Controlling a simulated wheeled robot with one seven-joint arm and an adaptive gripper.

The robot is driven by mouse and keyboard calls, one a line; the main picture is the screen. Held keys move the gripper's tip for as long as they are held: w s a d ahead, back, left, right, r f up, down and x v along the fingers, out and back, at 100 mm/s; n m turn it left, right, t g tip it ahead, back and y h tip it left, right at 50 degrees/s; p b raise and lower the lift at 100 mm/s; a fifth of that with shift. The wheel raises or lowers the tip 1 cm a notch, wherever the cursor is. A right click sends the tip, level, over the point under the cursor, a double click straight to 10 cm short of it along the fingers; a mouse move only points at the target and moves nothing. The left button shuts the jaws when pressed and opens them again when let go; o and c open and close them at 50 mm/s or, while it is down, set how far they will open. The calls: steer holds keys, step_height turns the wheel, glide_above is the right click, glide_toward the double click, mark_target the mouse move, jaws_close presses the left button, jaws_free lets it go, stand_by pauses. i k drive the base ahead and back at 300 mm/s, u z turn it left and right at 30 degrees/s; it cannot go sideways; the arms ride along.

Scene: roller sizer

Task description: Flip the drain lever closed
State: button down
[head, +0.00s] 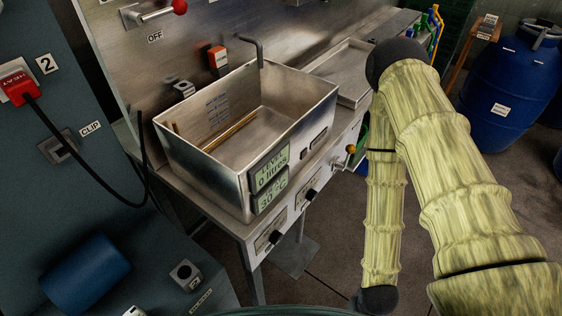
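A small lever with an orange-yellow ball knob (351,149) sticks out from the front of the metal bench, right of the steel tank (190,160); it looks like the drain lever, though no label on it is readable. Its shaft is short and partly hard to make out, and I cannot tell its position as open or closed. My arm, in a pale yellow-green sleeve, passes just to the right of the knob, apart from it in the picture. The forearm hangs down to the bottom edge of the head view. My gripper is not in view.
The tank's display (270,178) reads 0 litres and 30 °C. Dark knobs (311,194) line the bench front. A red-ball lever (160,13) marked OFF is on the back panel. A grey cabinet (60,190) stands left; blue drums (505,85) stand right. Floor shows between bench and arm.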

mark_target(350, 149)
steer(key=z, duration=1)
steer(key=k, duration=0.85)
steer(key=u, duration=0.8)
